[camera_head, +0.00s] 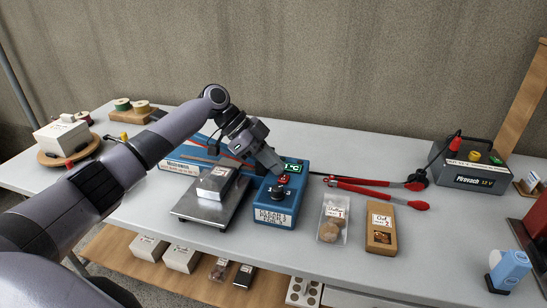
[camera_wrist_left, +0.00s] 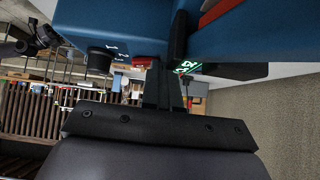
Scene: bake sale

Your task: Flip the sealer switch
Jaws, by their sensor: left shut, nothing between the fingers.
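The blue sealer box (camera_head: 275,215) stands on the grey table, right of a steel scale. Its top carries a green lit display (camera_head: 293,167), a red switch (camera_head: 284,180) and a black knob (camera_head: 277,192). My left gripper (camera_head: 277,170) is shut and empty, pointing down with its tips at the red switch, partly covering it. In the left wrist view the shut fingers (camera_wrist_left: 162,85) are close beside the red switch (camera_wrist_left: 143,61), between the black knob (camera_wrist_left: 100,60) and the display (camera_wrist_left: 187,67). I cannot tell whether they touch it or which way it is set. My right gripper is not in view.
A grey power unit (camera_head: 470,170) stands farther right.

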